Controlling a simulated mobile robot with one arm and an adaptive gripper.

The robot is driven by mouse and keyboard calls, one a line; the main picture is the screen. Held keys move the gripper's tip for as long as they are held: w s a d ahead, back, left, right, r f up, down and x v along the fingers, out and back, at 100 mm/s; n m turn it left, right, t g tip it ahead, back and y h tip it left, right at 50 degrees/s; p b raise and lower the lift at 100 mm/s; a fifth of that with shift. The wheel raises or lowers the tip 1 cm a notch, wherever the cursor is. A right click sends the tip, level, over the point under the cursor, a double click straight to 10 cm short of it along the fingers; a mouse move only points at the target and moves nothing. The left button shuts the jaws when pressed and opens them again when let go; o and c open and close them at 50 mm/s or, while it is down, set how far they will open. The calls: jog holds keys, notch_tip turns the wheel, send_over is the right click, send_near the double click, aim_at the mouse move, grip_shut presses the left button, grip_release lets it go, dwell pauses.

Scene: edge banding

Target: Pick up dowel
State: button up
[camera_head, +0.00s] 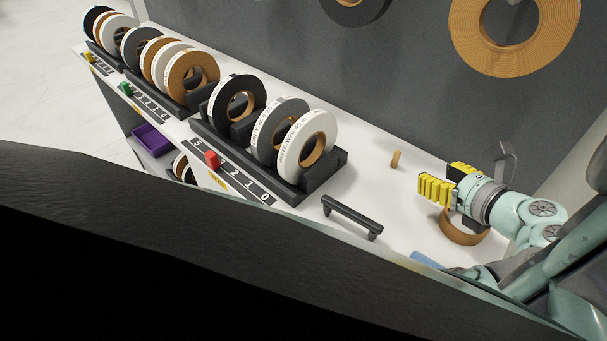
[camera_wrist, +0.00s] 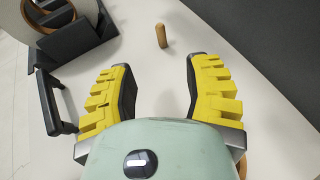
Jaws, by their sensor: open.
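The dowel (camera_head: 396,159) is a small light-brown wooden peg. It stands upright on the white worktop, near the grey back panel. In the wrist view the dowel (camera_wrist: 161,36) stands beyond the fingertips, roughly in line with the gap between them. My gripper (camera_head: 444,180) has yellow ribbed fingers and is to the right of the dowel, apart from it. In the wrist view my gripper (camera_wrist: 158,75) is open with nothing between its fingers.
Black racks (camera_head: 290,190) of edge-banding rolls stand on the worktop to the left. A black handle (camera_head: 352,216) is near the front edge. A brown band roll (camera_head: 462,228) lies below my gripper. The worktop around the dowel is clear.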

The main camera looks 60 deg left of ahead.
aim_at(399, 157)
jog(key=p+x, duration=0.1)
jog(key=x, duration=0.8)
jog(key=shift+a, duration=0.15)
jog(key=shift+x, duration=2.05)
jog(key=shift+o, duration=0.2)
jog(key=shift+f, duration=0.1)
jog(key=shift+w, duration=0.1)
jog(key=c, duration=0.9)
